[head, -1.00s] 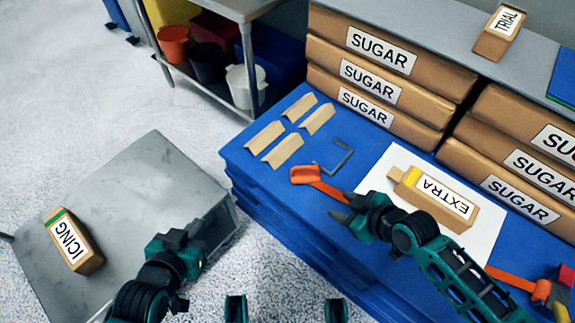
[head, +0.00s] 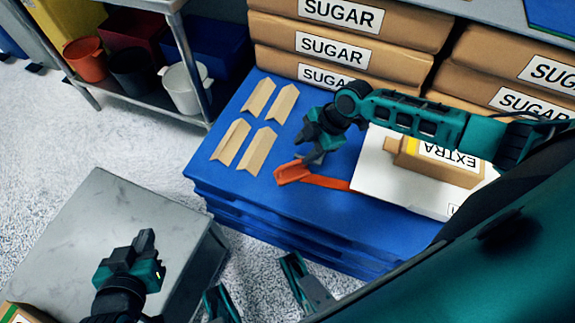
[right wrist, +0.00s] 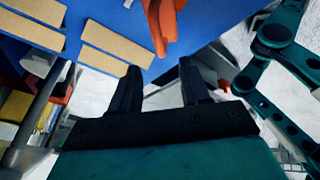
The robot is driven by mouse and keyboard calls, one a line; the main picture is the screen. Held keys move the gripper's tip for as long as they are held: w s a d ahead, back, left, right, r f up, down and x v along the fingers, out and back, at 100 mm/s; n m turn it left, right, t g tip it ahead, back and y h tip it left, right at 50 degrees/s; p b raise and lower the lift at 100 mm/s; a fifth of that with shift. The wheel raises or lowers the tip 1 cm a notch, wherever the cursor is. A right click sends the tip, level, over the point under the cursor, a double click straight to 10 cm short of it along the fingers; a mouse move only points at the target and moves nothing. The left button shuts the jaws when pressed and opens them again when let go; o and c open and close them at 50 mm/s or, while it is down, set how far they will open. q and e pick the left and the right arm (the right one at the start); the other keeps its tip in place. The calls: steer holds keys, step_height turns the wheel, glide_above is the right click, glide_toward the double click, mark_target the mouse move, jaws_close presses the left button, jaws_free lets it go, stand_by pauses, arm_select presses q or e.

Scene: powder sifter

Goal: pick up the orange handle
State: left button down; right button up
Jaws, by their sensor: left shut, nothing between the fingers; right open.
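The orange handle (head: 293,172) lies on the blue table, with a flat orange strip (head: 330,182) running right from it to the white sheet. My right gripper (head: 312,152) is above the table just behind the handle and looks apart from it. In the right wrist view the handle (right wrist: 164,20) shows at the top, beyond the open, empty fingers (right wrist: 160,85). My left gripper (head: 146,240) is shut and empty over the grey table, away from the handle. The grey bracket seen earlier is mostly hidden near my right gripper.
Several tan card strips (head: 228,142) lie left of my right gripper on the blue table (head: 240,187). The EXTRA box (head: 440,165) stands on the white sheet (head: 385,195). SUGAR sacks (head: 325,48) are stacked behind. The grey table (head: 95,230) is mostly clear.

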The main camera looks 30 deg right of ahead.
mark_target(292, 164)
steer(key=b+x, duration=0.1)
steer(key=x, duration=0.5)
steer(key=b+x, duration=0.1)
steer(key=x, duration=0.1)
steer(key=b+x, duration=0.1)
steer(key=shift+w+d+f, duration=0.1)
steer(key=shift+d+f, duration=0.15)
steer(key=shift+d, duration=0.05)
steer(key=shift+w+a+f+b, duration=0.1)
steer(key=shift+a+f+b, duration=0.05)
steer(key=shift+f+b, duration=0.15)
steer(key=shift+c, duration=0.4)
arm_select(q)
step_height(292, 164, down, 4)
steer(key=shift+d+r, duration=0.1)
steer(key=shift+d, duration=0.05)
arm_select(e)
jaws_close()
